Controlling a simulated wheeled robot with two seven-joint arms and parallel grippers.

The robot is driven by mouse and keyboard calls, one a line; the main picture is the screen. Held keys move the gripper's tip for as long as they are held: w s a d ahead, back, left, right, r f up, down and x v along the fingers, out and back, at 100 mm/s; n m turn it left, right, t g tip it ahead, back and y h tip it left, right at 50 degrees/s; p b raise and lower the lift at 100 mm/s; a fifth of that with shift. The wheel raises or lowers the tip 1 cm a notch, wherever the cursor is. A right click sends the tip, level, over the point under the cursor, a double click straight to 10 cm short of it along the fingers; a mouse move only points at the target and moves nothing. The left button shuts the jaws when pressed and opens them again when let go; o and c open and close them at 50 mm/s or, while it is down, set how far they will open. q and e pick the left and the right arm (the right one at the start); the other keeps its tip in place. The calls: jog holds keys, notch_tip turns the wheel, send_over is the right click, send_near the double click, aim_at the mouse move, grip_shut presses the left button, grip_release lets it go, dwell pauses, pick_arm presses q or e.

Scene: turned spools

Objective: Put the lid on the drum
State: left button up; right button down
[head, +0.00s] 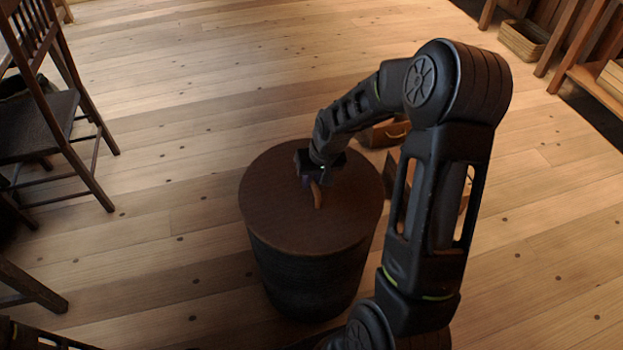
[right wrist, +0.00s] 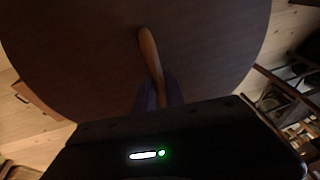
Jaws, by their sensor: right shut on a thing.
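The drum (head: 305,280) is a dark, ribbed round tub standing upright on the wooden floor. The lid (head: 270,205) is a brown disc lying over the drum's top, and it looks level. A curved tan handle (head: 318,196) rises from the lid's middle. My right gripper (head: 316,180) is shut on this handle. In the right wrist view the lid (right wrist: 75,60) fills the upper part, with the handle (right wrist: 150,55) running down between the fingers. I cannot tell whether the lid touches the rim all round. My left gripper is not in view.
A dark chair (head: 40,120) stands at the left. A brown box (head: 385,132) lies on the floor behind the drum, partly behind my right arm. A basket (head: 523,40) sits at the back right near a wooden shelf. Open floor lies left of the drum.

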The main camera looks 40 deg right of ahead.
jog(key=shift+r, duration=0.1)
jog(key=c, duration=0.9)
grip_release()
jog(key=shift+r+p, duration=0.55)
jog(key=shift+r, duration=0.1)
jog(key=shift+r+p, duration=2.55)
jog(key=shift+r, duration=1)
